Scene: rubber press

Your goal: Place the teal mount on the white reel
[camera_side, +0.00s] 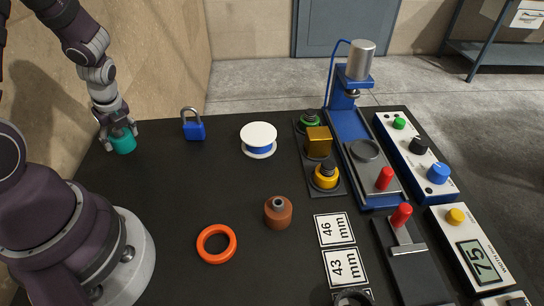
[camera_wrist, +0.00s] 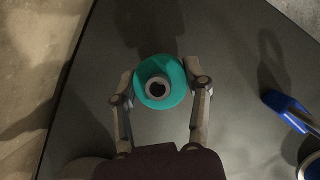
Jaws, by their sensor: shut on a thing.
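The teal mount (camera_side: 123,143) is at the far left corner of the black table in the side view. It is round, with a grey stud and dark hole on top in the wrist view (camera_wrist: 174,92). My gripper (camera_side: 117,137) is shut on it, with one finger on each side (camera_wrist: 160,84). I cannot tell whether the mount touches the table or is just above it. The white reel (camera_side: 259,134) stands upright near the back middle, with white flanges and a blue winding. Its top is bare. It lies well to the right of my gripper.
A blue padlock (camera_side: 194,129) stands between my gripper and the reel. An orange ring (camera_side: 216,243) and a brown mount (camera_side: 278,212) lie nearer the front. A rack of parts (camera_side: 319,146) and a blue press (camera_side: 352,125) stand right of the reel. The table's middle is clear.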

